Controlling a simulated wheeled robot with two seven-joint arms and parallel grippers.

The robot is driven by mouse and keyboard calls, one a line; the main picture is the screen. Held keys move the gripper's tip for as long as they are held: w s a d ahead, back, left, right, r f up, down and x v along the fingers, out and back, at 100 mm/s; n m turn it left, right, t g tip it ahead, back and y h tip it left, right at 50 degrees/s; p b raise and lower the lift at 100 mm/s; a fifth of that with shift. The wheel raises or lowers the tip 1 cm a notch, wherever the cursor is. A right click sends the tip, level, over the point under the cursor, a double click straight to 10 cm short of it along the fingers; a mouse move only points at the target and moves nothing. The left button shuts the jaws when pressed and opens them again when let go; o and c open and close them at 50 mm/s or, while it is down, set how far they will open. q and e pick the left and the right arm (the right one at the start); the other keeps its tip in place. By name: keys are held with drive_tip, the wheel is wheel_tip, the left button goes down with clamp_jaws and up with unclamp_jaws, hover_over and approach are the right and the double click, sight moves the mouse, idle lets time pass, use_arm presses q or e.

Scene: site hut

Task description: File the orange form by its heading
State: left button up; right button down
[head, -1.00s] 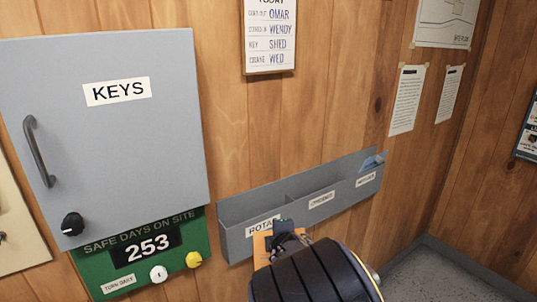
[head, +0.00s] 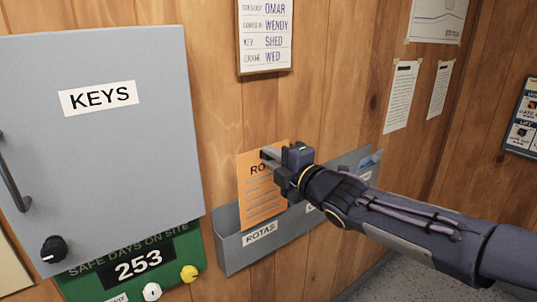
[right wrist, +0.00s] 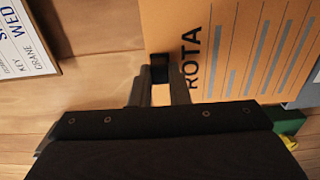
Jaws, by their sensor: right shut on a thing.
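The orange form (head: 258,205) is upright at the left compartment of the grey wall rack (head: 232,252), whose label reads ROTAS. Its lower edge meets the line of that compartment's front rim; I cannot tell how far it reaches inside. In the right wrist view the form (right wrist: 240,50) shows the heading ROTA. My right gripper (head: 270,156) is shut on the form's top edge beside the heading, partly covering it in the head view. The fingertips also show in the right wrist view (right wrist: 160,72). My left gripper is not in view.
A blue paper (head: 371,159) stands in the rack's right compartment. My right arm hides much of the rack's middle and right. A grey KEYS cabinet (head: 120,150) and a green safe-days board (head: 185,245) are at left. A notice (head: 265,38) hangs above.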

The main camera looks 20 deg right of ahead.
drive_tip(key=x, duration=0.4)
idle(0.3)
drive_tip(key=shift+w+a+b, duration=0.2)
drive_tip(key=shift+w+b, duration=0.2)
idle(0.8)
drive_tip(key=shift+b, duration=0.3)
idle(0.4)
